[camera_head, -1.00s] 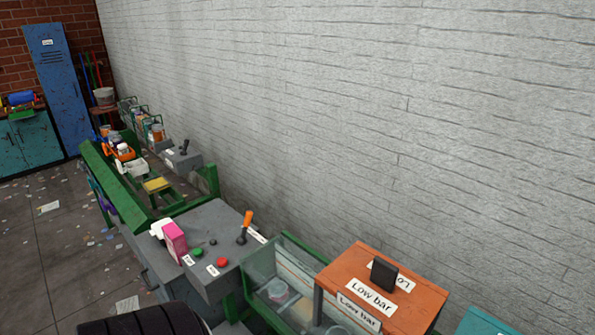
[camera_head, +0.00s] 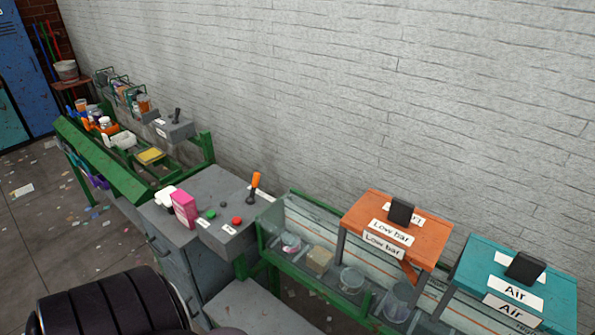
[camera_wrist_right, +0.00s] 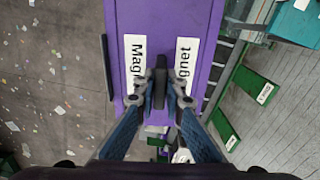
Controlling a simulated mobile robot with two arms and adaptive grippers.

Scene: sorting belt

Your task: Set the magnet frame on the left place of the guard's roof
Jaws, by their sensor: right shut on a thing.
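The magnet frame (camera_wrist_right: 165,25) shows in the right wrist view as a long purple plate with white labels, partly hidden by the fingers. My right gripper (camera_wrist_right: 160,92) is shut on its black upright handle (camera_wrist_right: 160,80). In the head view neither the purple frame nor either gripper shows. The clear-walled guard (camera_head: 300,225) runs along the wall over a trough holding several jars and tubs. An orange Low bar frame (camera_head: 430,232) and a teal Air frame (camera_head: 483,255) stand over its right part. The stretch left of the orange frame carries no frame.
A grey control box (camera_head: 205,187) with an orange-handled lever, red and green buttons and a pink box stands left of the guard. A green sorting belt (camera_head: 110,155) with tubs lies beyond. The brick wall runs close behind. Green labelled parts (camera_wrist_right: 257,85) show beside the purple frame.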

